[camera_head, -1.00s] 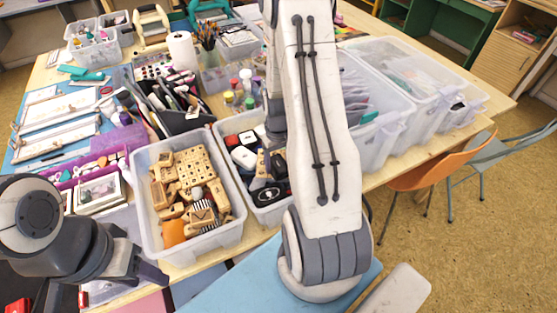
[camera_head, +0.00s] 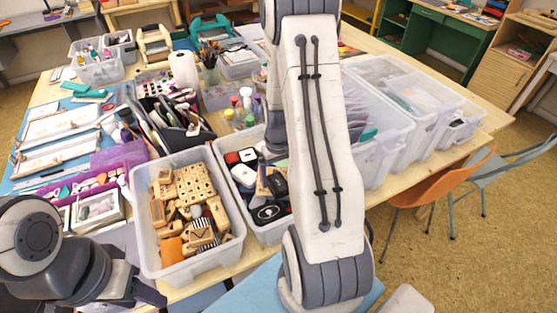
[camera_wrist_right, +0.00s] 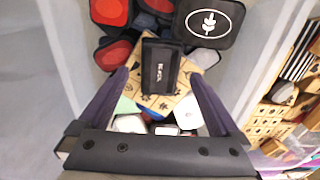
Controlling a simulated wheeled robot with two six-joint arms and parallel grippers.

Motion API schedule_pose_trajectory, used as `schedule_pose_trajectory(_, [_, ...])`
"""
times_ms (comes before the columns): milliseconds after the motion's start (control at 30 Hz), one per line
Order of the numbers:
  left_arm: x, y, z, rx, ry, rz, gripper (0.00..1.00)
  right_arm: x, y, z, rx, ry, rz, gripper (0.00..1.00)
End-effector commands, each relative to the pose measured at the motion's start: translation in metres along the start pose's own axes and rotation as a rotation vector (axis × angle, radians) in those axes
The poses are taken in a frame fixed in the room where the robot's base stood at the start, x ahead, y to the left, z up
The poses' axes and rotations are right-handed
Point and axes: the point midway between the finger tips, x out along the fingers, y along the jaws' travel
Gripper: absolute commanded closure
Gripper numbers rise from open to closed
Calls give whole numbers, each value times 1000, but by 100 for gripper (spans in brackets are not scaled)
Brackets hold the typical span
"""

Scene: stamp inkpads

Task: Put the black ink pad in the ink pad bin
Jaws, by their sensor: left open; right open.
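A black ink pad (camera_wrist_right: 160,68) with a white label lies among other pads in the right wrist view. It rests on or over a light patterned wooden piece (camera_wrist_right: 150,98) inside the clear plastic ink pad bin (camera_wrist_right: 262,70). My right gripper (camera_wrist_right: 160,86) is open, its two dark fingers to either side of the pad with gaps between. My left gripper (camera_head: 148,294) is open at the lower left, away from the pads.
Red and black pads (camera_wrist_right: 114,52) and a black pad with a white oval (camera_wrist_right: 209,20) crowd the bin. A clear bin of wooden stamps (camera_head: 237,243) stands to its left. A black organiser (camera_head: 188,140) and large clear bins (camera_head: 378,158) are near. The table is crowded.

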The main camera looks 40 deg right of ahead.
Motion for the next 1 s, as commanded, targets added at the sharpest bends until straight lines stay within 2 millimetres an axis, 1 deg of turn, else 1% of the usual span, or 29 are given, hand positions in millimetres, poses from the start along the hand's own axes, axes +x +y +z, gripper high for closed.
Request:
schedule_pose_trajectory(33, [2, 0, 0, 0, 0, 0, 50, -12, 0, -2, 0, 8, 2, 1])
schedule_pose_trajectory(200, [6, 0, 0, 0, 0, 0, 50, -50, 0, -2, 0, 8, 2, 1])
schedule_pose_trajectory(300, [7, 0, 0, 0, 0, 0, 50, -69, 0, -2, 0, 7, 2, 1])
schedule_pose_trajectory(400, [8, -1, 0, 0, 0, 0, 50, -84, 0, -1, 0, 5, 1, 1])
schedule_pose_trajectory(533, [8, -1, 0, 0, 0, 0, 50, -95, 0, 0, 0, 2, 1, 1])
schedule_pose_trajectory(767, [8, -1, 0, 0, 0, 0, 50, -100, -2, 0, -4, 0, 0, 1])
schedule_pose_trajectory(867, [8, -1, 0, 0, 0, 0, 50, -105, -22, 1, -44, 5, -2, 1])
schedule_pose_trajectory(967, [8, -1, 0, 0, 0, 0, 50, -118, -68, 8, -137, 13, -7, 1])
schedule_pose_trajectory(1000, [8, -1, 0, 0, 0, 0, 50, -125, -92, 15, -189, 17, -11, 1])
